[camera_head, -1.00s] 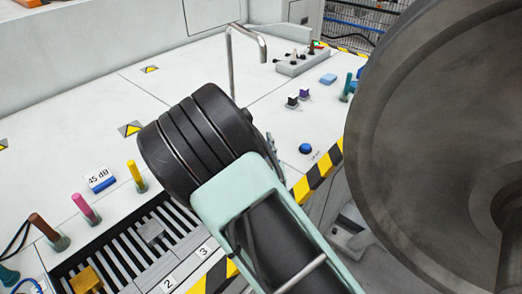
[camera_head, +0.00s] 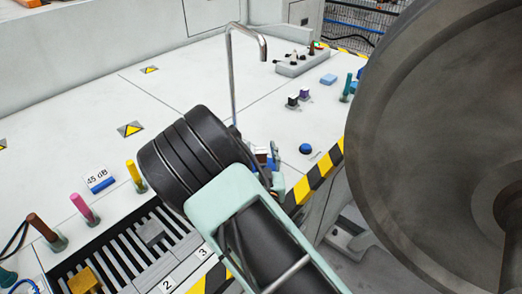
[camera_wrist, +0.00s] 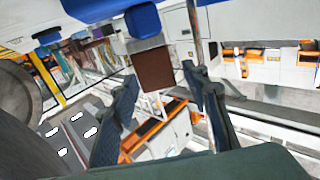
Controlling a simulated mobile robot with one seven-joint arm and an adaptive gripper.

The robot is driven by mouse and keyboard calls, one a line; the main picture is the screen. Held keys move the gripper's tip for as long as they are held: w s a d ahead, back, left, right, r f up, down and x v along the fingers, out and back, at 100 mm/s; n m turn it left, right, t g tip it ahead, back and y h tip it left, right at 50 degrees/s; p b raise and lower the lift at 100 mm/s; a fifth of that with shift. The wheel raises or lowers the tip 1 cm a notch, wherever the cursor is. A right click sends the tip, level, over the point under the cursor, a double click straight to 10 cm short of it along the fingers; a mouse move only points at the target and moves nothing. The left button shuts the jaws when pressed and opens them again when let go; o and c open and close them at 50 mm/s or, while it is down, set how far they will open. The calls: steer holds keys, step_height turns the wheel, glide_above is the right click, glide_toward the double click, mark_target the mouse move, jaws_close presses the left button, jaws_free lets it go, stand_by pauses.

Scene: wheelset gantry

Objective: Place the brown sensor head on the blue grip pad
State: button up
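The brown sensor head (camera_wrist: 154,70) shows in the wrist view as a brown square with a pale strip along one edge, between and just past my fingertips. A blue block (camera_wrist: 143,20) borders the pale strip and looks like the blue grip pad; whether they touch is unclear. My gripper (camera_wrist: 160,75) is open, its two dark fingers standing apart, with a visible gap beside the right finger. My arm hides most of the gripper there.
A bent metal pipe (camera_head: 233,75) rises from the bench behind my wrist. A large wheel (camera_head: 430,150) fills the right. A blue button (camera_head: 305,148) and small purple block (camera_head: 304,95) lie beyond. Upright coloured pegs and a slotted grate (camera_head: 130,255) are at left.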

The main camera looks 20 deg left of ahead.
steer(key=shift+r, duration=0.2)
steer(key=v, duration=1.2)
steer(key=shift+f, duration=0.1)
